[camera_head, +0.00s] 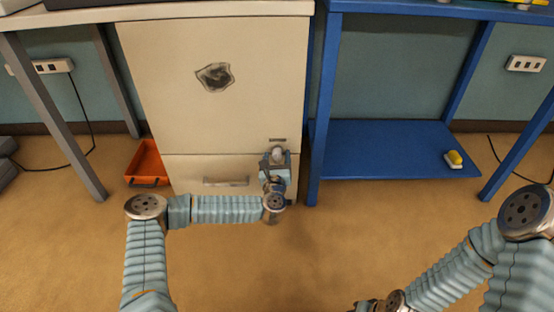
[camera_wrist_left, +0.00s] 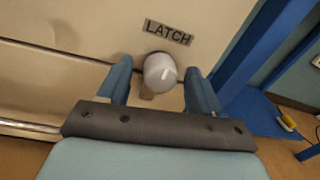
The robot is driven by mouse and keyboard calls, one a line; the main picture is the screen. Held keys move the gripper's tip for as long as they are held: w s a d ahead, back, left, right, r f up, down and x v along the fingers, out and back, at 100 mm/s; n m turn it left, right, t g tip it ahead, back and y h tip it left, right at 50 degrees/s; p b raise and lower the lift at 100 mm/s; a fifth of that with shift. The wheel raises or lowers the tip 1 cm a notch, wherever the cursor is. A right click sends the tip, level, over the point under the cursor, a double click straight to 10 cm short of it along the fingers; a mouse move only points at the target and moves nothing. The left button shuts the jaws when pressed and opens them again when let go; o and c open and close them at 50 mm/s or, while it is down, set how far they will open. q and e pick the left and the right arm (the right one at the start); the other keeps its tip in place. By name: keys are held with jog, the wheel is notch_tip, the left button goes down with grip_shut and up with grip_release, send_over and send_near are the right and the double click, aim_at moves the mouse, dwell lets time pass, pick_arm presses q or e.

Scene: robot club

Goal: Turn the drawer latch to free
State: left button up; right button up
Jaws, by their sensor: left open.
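In the head view the knob (camera_head: 277,153) sits at the cabinet's lower right. My left gripper (camera_wrist_left: 160,85) is open, with one blue finger on each side of the knob and a gap showing at both sides. It also shows in the head view (camera_head: 276,160), at the knob. The drawer (camera_head: 190,170) is flush with the cabinet and has a metal handle (camera_head: 226,181). My right gripper is not visible.
A blue shelf unit (camera_head: 390,150) stands right of the cabinet, with a yellow-and-white item (camera_head: 453,159) on its low shelf. An orange tray (camera_head: 147,163) lies on the floor left of the cabinet. The floor in front is clear apart from my arms.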

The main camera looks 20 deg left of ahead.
pick_arm(q)
jog(key=shift+c, duration=0.2)
jog(key=c, duration=1)
jog(key=shift+m, duration=0.4)
jog(key=m+p, duration=0.1)
jog(key=m, duration=0.2)
jog(key=shift+r, duration=0.1)
jog(key=m+p, duration=0.1)
jog(key=m, duration=0.4)
jog(key=shift+d+g, duration=0.1)
jog(key=shift+g, duration=0.2)
jog(key=m, duration=0.4)
jog(key=shift+m+y, duration=0.3)
jog(key=shift+m, duration=1.8)
jog(key=shift+d, duration=0.1)
